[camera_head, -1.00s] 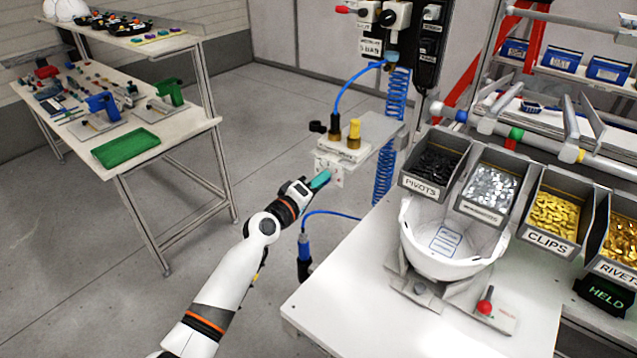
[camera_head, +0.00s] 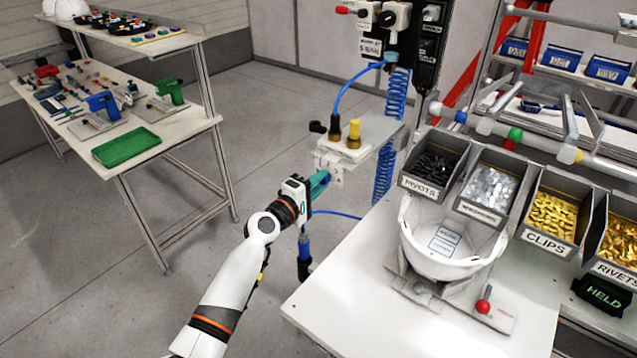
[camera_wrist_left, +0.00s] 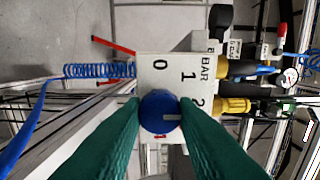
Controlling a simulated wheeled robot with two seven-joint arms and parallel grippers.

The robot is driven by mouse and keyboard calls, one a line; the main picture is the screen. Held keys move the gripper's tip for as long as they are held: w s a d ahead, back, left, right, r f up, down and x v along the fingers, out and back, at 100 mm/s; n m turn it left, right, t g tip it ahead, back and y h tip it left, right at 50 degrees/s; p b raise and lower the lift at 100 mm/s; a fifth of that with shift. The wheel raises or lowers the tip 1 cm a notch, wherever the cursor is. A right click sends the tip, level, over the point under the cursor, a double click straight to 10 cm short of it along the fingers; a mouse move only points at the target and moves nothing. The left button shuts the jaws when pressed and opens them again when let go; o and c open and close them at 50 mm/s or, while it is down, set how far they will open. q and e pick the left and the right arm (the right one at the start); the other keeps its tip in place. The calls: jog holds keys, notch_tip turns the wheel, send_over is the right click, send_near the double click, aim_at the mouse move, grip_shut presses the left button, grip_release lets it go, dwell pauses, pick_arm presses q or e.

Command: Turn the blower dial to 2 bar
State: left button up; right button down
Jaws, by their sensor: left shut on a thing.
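The blower dial is a round blue knob (camera_wrist_left: 158,111) on a white plate (camera_wrist_left: 165,72) marked 0, 1, 2 and BAR, seen in the left wrist view. A short white mark on the knob points right in that view, roughly toward the side with the 2. The 2 is partly covered by a finger. My left gripper (camera_wrist_left: 160,116) is shut on the knob, with a green finger on each side.
A blue hose (camera_head: 345,98) and a coiled blue hose (camera_head: 385,170) run close by. The white table (camera_head: 400,310) with a helmet shell (camera_head: 450,240) and bins is to the right.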

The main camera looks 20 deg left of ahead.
pick_arm(q)
jog(key=o, duration=1)
jog(key=b+v, duration=0.2)
jog(key=v, duration=1)
